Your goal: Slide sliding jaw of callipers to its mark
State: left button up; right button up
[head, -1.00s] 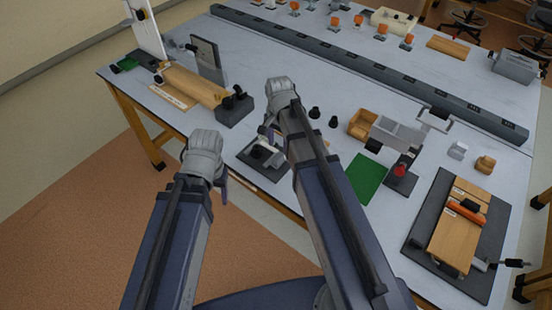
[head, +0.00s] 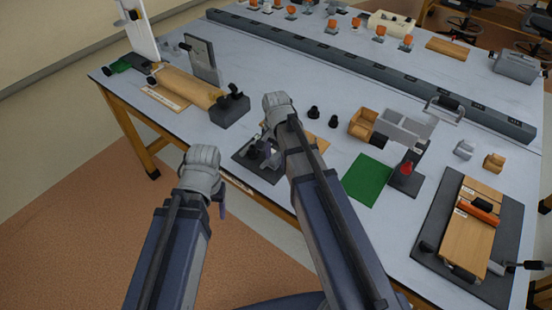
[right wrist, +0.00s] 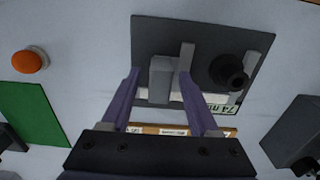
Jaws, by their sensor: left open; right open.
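The callipers lie on a dark base plate (head: 268,177) near the table's front edge, partly hidden by my right arm in the head view. In the right wrist view the plate (right wrist: 152,32) carries a pale scale bar, a label reading "74 m…", and a grey block (right wrist: 160,80) that looks like the sliding jaw. A thin upright piece (right wrist: 187,56) stands beside the block, and a black round piece (right wrist: 229,72) lies right of it. My right gripper (right wrist: 159,77) is open, with its fingers either side of the grey block. My left gripper (head: 221,205) is open and empty, in front of the table.
A green mat (head: 368,181) and a red-topped stand (head: 405,177) are right of the callipers. Two black weights (head: 320,116) stand behind. A wooden roller (head: 188,85) with a dark block (head: 230,110) is at left, and a wooden board apparatus (head: 467,232) at right.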

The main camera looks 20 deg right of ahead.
grip_shut()
dwell(0.3)
jog(key=shift+s, duration=0.1)
dwell(0.9)
